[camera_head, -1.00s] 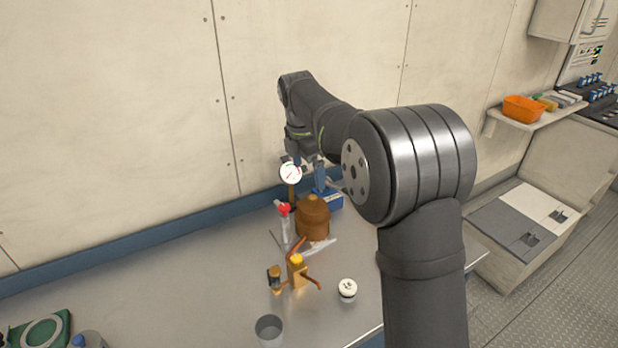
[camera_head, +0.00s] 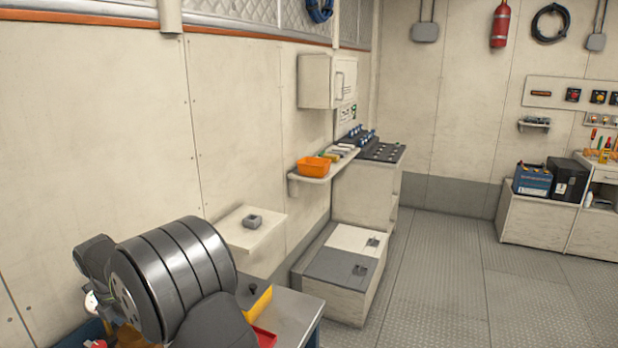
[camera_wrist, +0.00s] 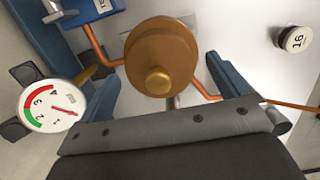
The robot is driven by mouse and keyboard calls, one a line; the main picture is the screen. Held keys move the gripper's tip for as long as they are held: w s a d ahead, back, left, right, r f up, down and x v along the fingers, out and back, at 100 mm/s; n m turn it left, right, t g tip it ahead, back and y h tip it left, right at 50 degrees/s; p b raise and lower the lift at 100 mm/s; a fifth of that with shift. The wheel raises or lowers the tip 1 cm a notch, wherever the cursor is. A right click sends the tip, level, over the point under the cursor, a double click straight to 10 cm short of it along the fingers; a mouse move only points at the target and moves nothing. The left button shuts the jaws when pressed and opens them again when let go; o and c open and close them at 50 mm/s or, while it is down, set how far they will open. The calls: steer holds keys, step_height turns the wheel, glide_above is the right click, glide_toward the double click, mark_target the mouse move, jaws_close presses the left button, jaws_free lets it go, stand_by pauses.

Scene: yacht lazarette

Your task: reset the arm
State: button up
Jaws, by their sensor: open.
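My arm stands at the lower left of the head view, and its elbow hides most of the bench there. My gripper (camera_wrist: 166,88) shows in the wrist view with its two blue fingers wide apart. A brown round object with a brass knob (camera_wrist: 160,60) appears between the fingers, with gaps on both sides; I cannot tell its depth. A white pressure gauge (camera_wrist: 52,106) with a red needle is left of the fingers. Orange-brown pipes (camera_wrist: 100,48) run near the brown object.
In the head view, a yellow block (camera_head: 257,304) and a red tray (camera_head: 264,338) sit on the bench's right end (camera_head: 293,310). A wall shelf holds an orange bin (camera_head: 313,166). A low locker (camera_head: 342,272) stands beyond the bench. The floor (camera_head: 455,270) on the right is clear.

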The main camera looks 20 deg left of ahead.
step_height(320, 180, down, 2)
steer(key=shift+w, duration=0.1)
steer(key=shift+r, duration=2.15)
